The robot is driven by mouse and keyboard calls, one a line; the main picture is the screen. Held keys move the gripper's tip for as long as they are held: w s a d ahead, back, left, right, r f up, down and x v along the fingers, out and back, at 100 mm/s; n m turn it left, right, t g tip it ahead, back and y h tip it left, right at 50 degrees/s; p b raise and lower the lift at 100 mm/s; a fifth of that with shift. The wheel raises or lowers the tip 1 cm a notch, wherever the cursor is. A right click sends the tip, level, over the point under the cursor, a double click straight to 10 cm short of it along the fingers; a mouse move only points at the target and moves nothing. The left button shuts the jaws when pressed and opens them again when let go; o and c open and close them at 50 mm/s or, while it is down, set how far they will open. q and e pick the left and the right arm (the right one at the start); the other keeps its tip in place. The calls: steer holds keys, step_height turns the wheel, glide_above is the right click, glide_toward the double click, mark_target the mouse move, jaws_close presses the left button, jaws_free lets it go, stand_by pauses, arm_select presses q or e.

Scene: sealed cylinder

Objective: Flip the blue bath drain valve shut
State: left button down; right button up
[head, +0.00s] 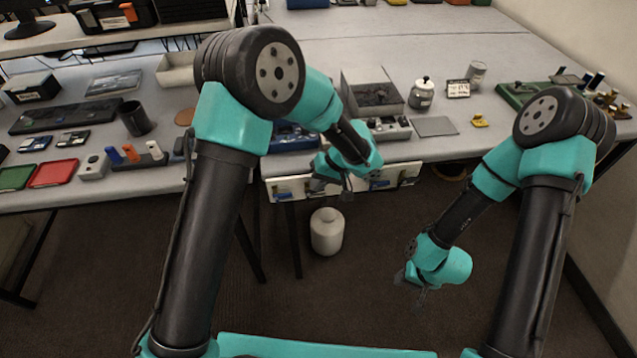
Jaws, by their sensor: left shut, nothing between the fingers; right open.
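A blue bath-like object (290,136) sits on the table near its front edge, partly hidden behind my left arm. I cannot make out its drain valve or how the valve is set. Pale panels (288,188) with small fittings hang at the front edge below it. My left gripper (333,187) is shut and empty in front of these panels, at the table's front edge; I cannot tell whether it touches them. My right gripper (418,299) is open and empty, low over the floor in front of the table, well apart from the bath.
A white jug-like container (327,231) stands on the floor below my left gripper. A grey open bin (372,95), a lidded jar (421,93) and a block with blue, orange and white upright pieces (137,163) stand on the table.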

arm_select(q)
steer(key=shift+s+a+f, duration=0.25)
steer(key=r, duration=0.4)
steer(key=shift+a, duration=0.35)
steer(key=w+d+r, duration=0.2)
steer(key=d+r, duration=0.4)
steer(key=d, duration=0.1)
steer(key=shift+d+r, duration=0.25)
steer(key=shift+d, duration=0.15)
